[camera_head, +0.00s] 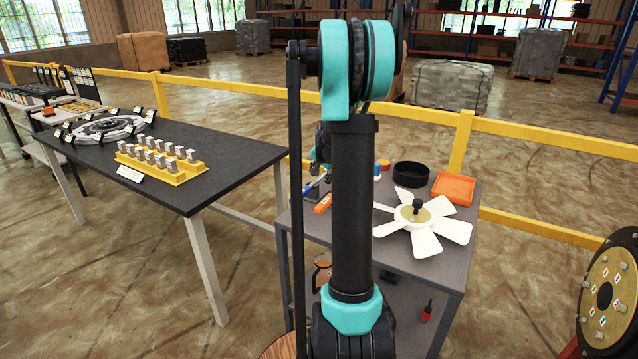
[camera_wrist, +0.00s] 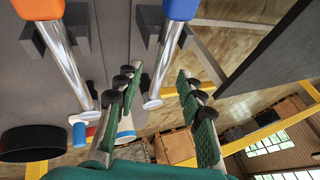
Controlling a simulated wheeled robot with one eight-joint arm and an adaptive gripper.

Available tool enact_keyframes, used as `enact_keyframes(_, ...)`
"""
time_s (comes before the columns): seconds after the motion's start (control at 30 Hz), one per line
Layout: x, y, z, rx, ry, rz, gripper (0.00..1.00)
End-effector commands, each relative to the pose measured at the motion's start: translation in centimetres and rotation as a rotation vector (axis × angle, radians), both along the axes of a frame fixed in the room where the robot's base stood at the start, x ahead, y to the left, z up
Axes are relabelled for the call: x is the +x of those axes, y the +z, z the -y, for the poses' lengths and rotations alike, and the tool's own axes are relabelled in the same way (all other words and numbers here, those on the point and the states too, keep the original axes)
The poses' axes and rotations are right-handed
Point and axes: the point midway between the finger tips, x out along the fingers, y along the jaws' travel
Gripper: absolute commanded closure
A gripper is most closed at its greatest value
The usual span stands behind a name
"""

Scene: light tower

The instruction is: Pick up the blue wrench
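The blue wrench, with a blue handle (camera_wrist: 182,9) and a shiny metal shaft, lies along a grey holder in the wrist view. In the head view a blue handle (camera_head: 314,185) shows on the grey cart, partly hidden by my arm. My gripper (camera_wrist: 156,76) is open, its green-padded fingers on either side of the lower shaft line. Nothing is visibly clamped; I cannot tell whether a finger touches the shaft. A similar tool with an orange handle (camera_wrist: 38,8) lies to the left; an orange handle also shows in the head view (camera_head: 323,204).
On the cart (camera_head: 455,272) are a white fan (camera_head: 447,230), a black round bowl (camera_head: 410,174) and an orange tray (camera_head: 453,188). A dark table (camera_head: 210,150) stands left, with a yellow rack (camera_head: 165,170). A yellow rail (camera_head: 540,143) runs behind.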

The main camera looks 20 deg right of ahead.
Motion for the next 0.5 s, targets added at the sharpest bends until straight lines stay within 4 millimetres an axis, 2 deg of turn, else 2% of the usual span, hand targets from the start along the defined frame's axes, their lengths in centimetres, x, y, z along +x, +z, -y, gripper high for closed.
enact_keyframes(0.2, 1.3, -2.0, 0.2, 0.000, 0.000, 0.000, 0.62)
enact_keyframes(0.5, 1.4, -2.2, 0.2, 0.000, 0.000, 0.000, 0.62)
